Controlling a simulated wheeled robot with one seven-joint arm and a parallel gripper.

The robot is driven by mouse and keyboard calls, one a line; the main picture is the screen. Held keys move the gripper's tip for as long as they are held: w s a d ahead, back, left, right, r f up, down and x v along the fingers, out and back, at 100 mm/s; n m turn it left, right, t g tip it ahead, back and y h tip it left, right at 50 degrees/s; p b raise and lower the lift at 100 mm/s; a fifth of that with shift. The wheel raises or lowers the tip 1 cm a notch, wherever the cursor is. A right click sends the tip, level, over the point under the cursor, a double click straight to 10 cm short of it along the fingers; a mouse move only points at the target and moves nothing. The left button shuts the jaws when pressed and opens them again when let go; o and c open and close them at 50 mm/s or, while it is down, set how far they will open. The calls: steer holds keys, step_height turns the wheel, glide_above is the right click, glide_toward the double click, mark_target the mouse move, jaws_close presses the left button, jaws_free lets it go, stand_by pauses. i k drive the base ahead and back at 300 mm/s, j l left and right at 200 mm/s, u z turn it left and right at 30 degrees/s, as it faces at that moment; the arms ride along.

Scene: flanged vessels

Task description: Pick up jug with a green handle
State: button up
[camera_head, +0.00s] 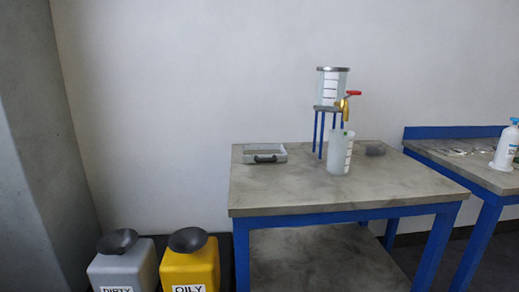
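A translucent white jug (338,158) stands upright on the grey top of a blue-framed table (270,190). It has red markings on its right side and a small green spot near its rim. No clear green handle shows; it may be turned away or hidden. A clear vessel with a dark rim (332,85) stands on a blue-legged stand (320,135) just behind the jug. Its brass tap with a red lever (345,103) is above the jug. My gripper is not in view.
A grey case with a dark handle (265,153) lies at the table's back left. A second table (475,172) holds a white bottle (505,148). Labelled DIRTY (122,270) and OILY (190,268) bins stand at lower left.

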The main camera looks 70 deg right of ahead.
mark_target(341, 141)
steer(key=k+l+z, duration=0.15)
steer(key=l, duration=0.25)
steer(key=k+l+z, duration=0.15)
steer(key=l, duration=0.25)
steer(key=k+l+z, duration=0.15)
steer(key=l, duration=0.3)
steer(key=l+z, duration=0.15)
steer(key=l, duration=0.25)
steer(key=l+z, duration=0.15)
steer(key=l, duration=0.35)
steer(key=i+l+z, duration=0.15)
steer(key=l, duration=0.35)
steer(key=l+z, duration=0.15)
steer(key=l, duration=0.35)
steer(key=i+j, duration=0.1)
steer(key=i, duration=0.1)
